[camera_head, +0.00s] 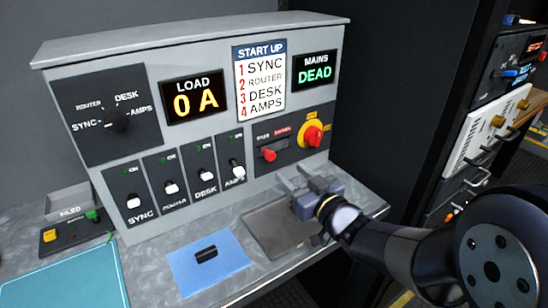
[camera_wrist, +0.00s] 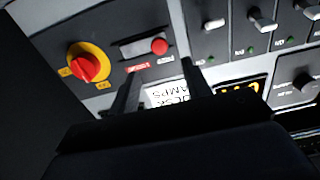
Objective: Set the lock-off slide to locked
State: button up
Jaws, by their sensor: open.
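The lock-off slide (camera_head: 269,154) is a red knob on a dark panel at the console's right, below a small white label and a red label. The knob sits at the left end, under the white label; the red label is to its right. The wrist view, turned upside down, shows the red knob (camera_wrist: 159,46) at the right end of a grey slot. My gripper (camera_head: 294,173) is open and empty, in front of and below this panel. Its two fingers (camera_wrist: 160,68) point toward the console, apart from the knob.
A red rotary switch on a yellow plate (camera_head: 313,135) is close right of the slide. Several white-tipped breaker levers (camera_head: 238,172) stand to the left. A blue mat with a black piece (camera_head: 205,253) and a grey tray (camera_head: 270,228) lie on the counter.

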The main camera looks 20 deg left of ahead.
aim_at(272, 156)
jog(key=x, duration=0.8)
jog(key=shift+p, duration=0.35)
grip_shut()
jog(key=shift+w, duration=0.1)
